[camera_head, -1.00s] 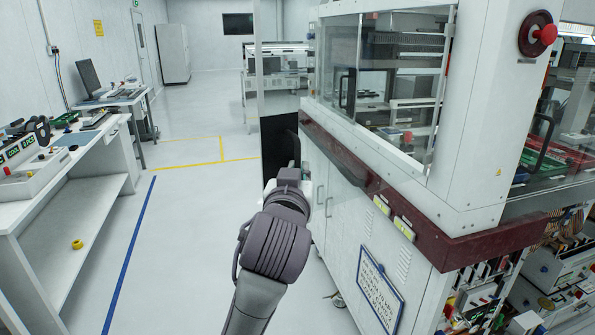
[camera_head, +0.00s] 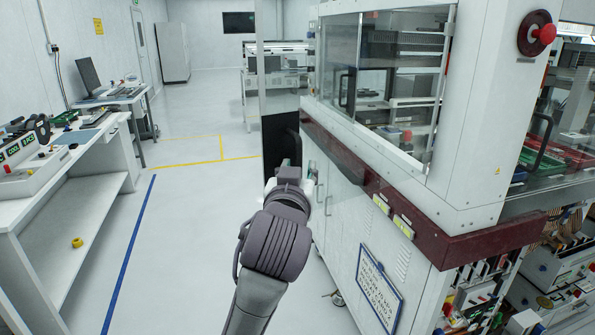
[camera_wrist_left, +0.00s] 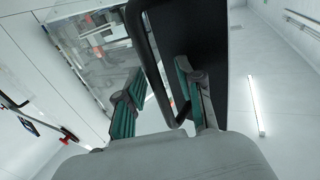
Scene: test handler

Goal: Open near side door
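The door (camera_head: 273,140), a tall panel with a clear upper part and a black lower part, stands out from the far end of the machine's long side in the head view. Its black lower part fills the upper right middle of the left wrist view (camera_wrist_left: 214,50). A black loop handle (camera_wrist_left: 150,60) is fixed to it. My left gripper (camera_wrist_left: 160,103) is at the handle, its green-padded fingers apart on either side of the handle bar. Whether the pads touch the bar cannot be told. In the head view my left arm hides most of the fingers. My right gripper is not in view.
The white machine cabinet (camera_head: 345,215) with its dark red ledge (camera_head: 365,180) stands close on the right. A red emergency button (camera_head: 543,34) is at its corner. A white workbench (camera_head: 95,145) is on the left. The floor between bench and machine is clear.

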